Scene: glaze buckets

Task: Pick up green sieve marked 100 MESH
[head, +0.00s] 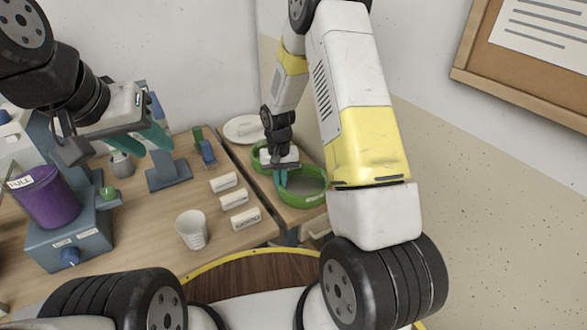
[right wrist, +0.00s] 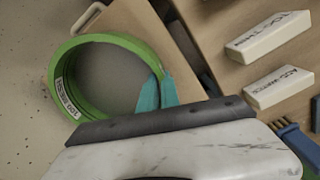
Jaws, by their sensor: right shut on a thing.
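A green round sieve (head: 314,201) with a grey mesh is at the right end of the side counter in the head view. In the right wrist view the sieve (right wrist: 57,83) shows a small white label inside its rim, which seems to read 100 MESH. I cannot tell whether the sieve is clear of the counter. A second green sieve (head: 259,156) is partly hidden behind my right gripper. My left gripper (head: 154,132) is open and empty above the left table.
Several white labelled blocks (head: 232,199) lie left of the sieves. A white cup (head: 191,230) stands near the table's front. A purple bucket (head: 46,197) is on a blue stand at left. A white plate (head: 241,128) lies behind the sieves. A wall is close behind.

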